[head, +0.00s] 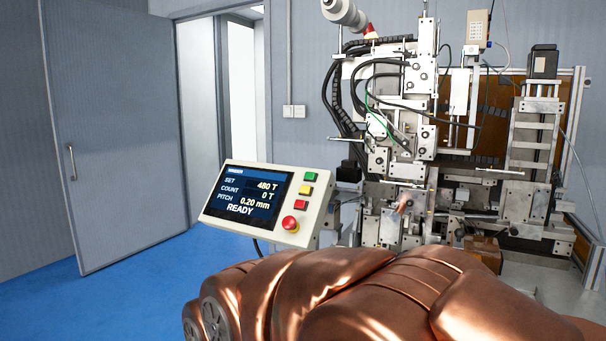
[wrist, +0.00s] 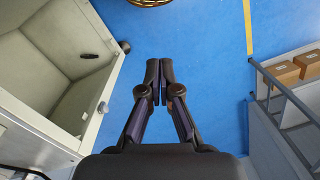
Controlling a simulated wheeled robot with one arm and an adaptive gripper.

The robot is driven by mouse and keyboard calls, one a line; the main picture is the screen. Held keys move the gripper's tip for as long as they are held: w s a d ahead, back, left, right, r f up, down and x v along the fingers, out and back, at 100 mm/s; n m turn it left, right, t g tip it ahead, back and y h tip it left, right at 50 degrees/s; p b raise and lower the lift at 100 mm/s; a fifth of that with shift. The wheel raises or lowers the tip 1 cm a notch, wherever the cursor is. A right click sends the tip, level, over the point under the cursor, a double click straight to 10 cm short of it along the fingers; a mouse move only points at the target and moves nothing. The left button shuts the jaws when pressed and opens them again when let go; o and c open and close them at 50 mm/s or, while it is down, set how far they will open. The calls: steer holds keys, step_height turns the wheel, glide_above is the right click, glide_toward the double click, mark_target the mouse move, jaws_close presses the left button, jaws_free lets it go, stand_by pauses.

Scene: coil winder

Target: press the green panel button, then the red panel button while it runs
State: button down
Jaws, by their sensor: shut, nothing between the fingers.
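The control panel (head: 268,205) stands tilted in the head view. Its screen (head: 247,195) reads SET 480 T, COUNT 0 T, PITCH 0.20 mm, READY. The green button (head: 311,177) is at the top of its right-hand column. A yellow button (head: 306,190) is below it, then the square red button (head: 301,204). A round red knob (head: 290,223) sits at the bottom. My gripper (wrist: 160,68) shows in the wrist view, shut and empty, over blue floor. The panel buttons are not seen in the wrist view, and the fingers are not seen in the head view.
The coil winder (head: 410,140) stands right of the panel. A grey door (head: 115,140) is open at the left. In the wrist view, an open pale cabinet (wrist: 60,70) is at left and a railed shelf with cardboard boxes (wrist: 284,72) at right. Blue floor (wrist: 210,50) lies clear between them.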

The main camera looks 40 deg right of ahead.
mark_target(310, 176)
steer(key=w+d+r+m+t+p, duration=0.2)
steer(key=w+d+r+m+t, duration=0.3)
steer(key=w+r, duration=0.6)
steer(key=w+d+r+m+t+p, duration=0.1)
steer(key=w+d+r+m+p, duration=0.1)
steer(key=w+d+r, duration=0.9)
steer(key=w+d+r+m+t+h+p, duration=0.1)
steer(key=w+d+r+m, duration=0.2)
steer(key=d+r, duration=0.2)
steer(key=w+d+r+m+t+h+p, duration=0.1)
steer(key=w+d+r+m+t, duration=0.1)
steer(key=d, duration=0.9)
steer(key=w+d+r+m+t+h+p, duration=0.1)
steer(key=w+d+r+m+t, duration=0.1)
steer(key=w+d+r+m, duration=0.2)
steer(key=d+r, duration=0.3)
steer(key=d, duration=0.1)
steer(key=shift+r+p, duration=0.3)
steer(key=shift+p, duration=0.1)
steer(key=shift+d+f, duration=0.1)
steer(key=shift+w+d+f+b, duration=0.2)
steer(key=shift+w+d+f, duration=0.15)
steer(key=shift+d+f, duration=0.65)
steer(key=shift+w+d+f+b, duration=0.2)
steer(key=shift+w+d+f, duration=0.1)
steer(key=shift+d+f, duration=0.7)
steer(key=shift+w+d+f+b, duration=0.2)
steer(key=shift+w+d+f, duration=0.15)
steer(key=shift+d+f, duration=0.65)
